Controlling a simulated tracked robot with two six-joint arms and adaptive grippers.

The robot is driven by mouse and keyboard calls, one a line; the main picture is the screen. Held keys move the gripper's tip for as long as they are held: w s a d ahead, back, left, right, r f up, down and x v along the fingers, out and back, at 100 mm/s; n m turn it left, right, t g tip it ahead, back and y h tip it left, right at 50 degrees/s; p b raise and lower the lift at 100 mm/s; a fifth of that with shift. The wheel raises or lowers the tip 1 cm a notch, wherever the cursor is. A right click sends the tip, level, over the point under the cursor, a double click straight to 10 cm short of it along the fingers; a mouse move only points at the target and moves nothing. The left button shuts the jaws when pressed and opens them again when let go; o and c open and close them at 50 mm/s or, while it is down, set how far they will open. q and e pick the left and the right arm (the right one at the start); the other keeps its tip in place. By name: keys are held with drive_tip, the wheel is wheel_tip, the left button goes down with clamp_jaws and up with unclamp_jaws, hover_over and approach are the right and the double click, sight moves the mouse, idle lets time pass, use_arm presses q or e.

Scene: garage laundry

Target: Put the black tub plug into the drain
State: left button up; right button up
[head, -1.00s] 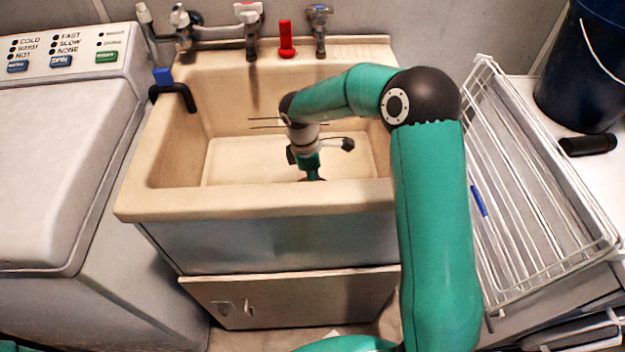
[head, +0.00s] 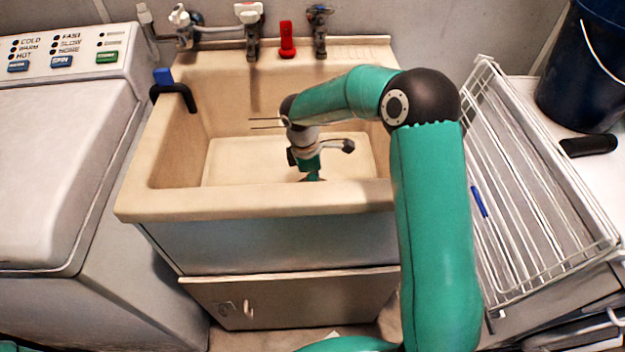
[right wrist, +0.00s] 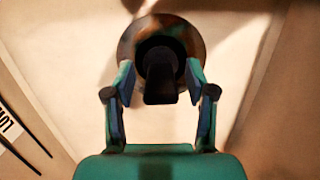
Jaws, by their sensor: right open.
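The black tub plug (right wrist: 160,82) shows in the right wrist view, with its upright tab between my right fingertips. Its round black part lies within the outline of the rusty, copper-coloured drain ring (right wrist: 127,41) in the sink floor. I cannot tell how deeply it sits. My right gripper (right wrist: 160,82) is open, one finger on each side of the tab, and no firm contact shows. In the head view the right gripper (head: 311,174) points down into the beige sink (head: 250,205); the front rim hides its fingertips and the plug. My left gripper is not in view.
The sink walls surround my right gripper. Taps (head: 249,20) and a red object (head: 287,40) stand at the back. A black hooked pipe (head: 185,92) hangs over the left rim. A white wire rack (head: 530,190) is on the right, a washing machine (head: 60,170) on the left.

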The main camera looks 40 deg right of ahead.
wheel_tip(320, 180, up, 12)
drive_tip(key=a+p, duration=0.1)
drive_tip(key=shift+w+a, duration=0.3)
drive_tip(key=shift+w, duration=0.15)
drive_tip(key=shift+r, duration=0.1)
